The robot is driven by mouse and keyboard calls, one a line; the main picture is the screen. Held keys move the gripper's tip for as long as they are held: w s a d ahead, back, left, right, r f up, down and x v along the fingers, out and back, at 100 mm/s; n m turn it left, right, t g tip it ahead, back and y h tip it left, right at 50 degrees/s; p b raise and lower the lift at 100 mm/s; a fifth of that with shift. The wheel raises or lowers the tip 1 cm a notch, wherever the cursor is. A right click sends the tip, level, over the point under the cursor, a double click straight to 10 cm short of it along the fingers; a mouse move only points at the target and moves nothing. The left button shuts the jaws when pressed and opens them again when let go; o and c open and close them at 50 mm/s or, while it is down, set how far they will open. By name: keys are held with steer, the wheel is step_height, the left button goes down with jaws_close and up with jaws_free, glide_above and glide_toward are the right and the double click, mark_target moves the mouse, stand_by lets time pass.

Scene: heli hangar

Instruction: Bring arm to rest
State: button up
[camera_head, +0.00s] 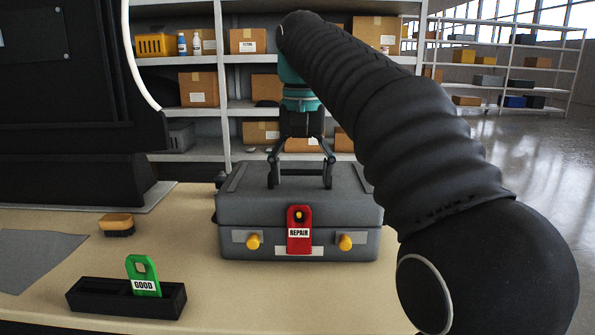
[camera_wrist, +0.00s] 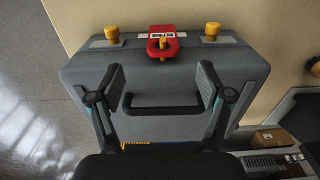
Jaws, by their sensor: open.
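My gripper (camera_head: 300,172) hangs from my black-sleeved arm above the grey case on the workbench. In the wrist view my gripper (camera_wrist: 160,92) points down at the lid of the grey case (camera_wrist: 185,75), with the case's dark handle between and below the fingers. Whether a finger touches the lid, I cannot tell. The case (camera_head: 345,208) is closed, with two yellow knobs in front. A red REPAIR tag (camera_head: 299,230) hangs on its front and also shows in the wrist view (camera_wrist: 163,44).
A green GOOD tag (camera_head: 143,275) stands in a black slotted holder (camera_head: 95,297) at the bench's front left. A brush (camera_head: 117,224) and grey mat (camera_head: 35,258) lie behind it. A large dark machine (camera_head: 70,90) rises at left. Shelves with boxes stand behind. Open floor lies right.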

steer(key=s+d+f+t, duration=0.2)
steer(key=s+d+f, duration=0.5)
steer(key=s+f, duration=0.4)
steer(key=s+d+f+t, duration=0.3)
steer(key=s+d+f, duration=0.4)
steer(key=s+f, duration=0.3)
step_height(320, 180, down, 2)
steer(key=shift+s+d+f, duration=0.15)
steer(key=shift+s, duration=0.25)
stand_by(1.5)
